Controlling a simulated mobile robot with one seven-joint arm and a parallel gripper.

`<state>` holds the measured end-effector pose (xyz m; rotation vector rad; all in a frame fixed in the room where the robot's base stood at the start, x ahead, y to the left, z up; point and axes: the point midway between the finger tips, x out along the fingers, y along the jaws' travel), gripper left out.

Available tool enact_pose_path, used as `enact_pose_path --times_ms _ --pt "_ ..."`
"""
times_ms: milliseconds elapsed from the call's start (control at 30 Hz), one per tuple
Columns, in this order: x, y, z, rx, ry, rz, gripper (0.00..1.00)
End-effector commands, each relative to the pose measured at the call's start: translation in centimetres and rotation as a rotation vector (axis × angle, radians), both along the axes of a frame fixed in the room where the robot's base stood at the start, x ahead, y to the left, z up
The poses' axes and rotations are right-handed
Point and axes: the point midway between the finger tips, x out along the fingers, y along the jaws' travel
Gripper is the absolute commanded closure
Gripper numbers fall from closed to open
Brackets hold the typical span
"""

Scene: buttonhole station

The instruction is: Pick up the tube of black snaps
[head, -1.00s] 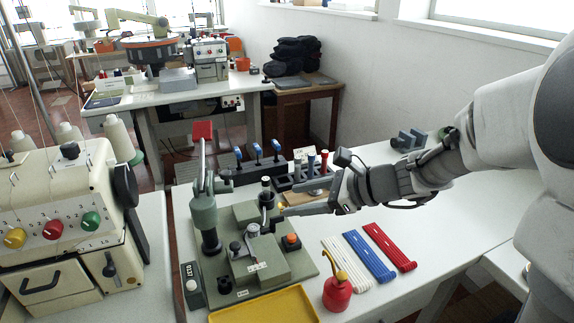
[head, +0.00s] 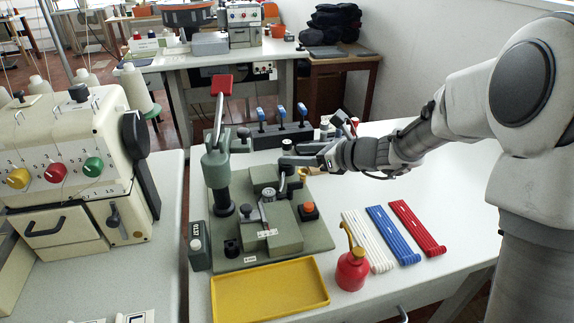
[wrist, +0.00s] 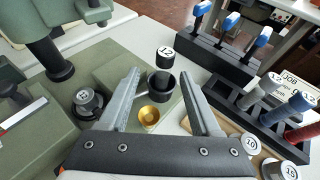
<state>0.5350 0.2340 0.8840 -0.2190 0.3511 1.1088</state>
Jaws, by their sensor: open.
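My gripper (wrist: 160,75) is open and empty. In the head view my gripper (head: 290,155) hangs behind the green press, near the dark rack. In the wrist view several tubes with round, pale, marked caps stand in a black rack (wrist: 262,118) right of my fingers. One tube (wrist: 256,94) looks grey and another (wrist: 303,132) is red. In the head view my wrist partly hides the rack.
The green press (head: 265,230) stands beside a yellow tray (head: 270,290) and a red oil can (head: 352,268). A small brass cup (wrist: 149,116) sits between my fingers. White, blue and red strips (head: 393,235) lie on the table. The right tabletop is mostly clear.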

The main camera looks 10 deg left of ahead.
Motion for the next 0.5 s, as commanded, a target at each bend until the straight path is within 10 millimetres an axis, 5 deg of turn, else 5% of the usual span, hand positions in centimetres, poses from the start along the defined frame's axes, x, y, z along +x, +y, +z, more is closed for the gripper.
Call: enact_pose_path --times_ms 500 --pt "2.7 4.8 -2.0 0.000 -0.001 0.003 0.36"
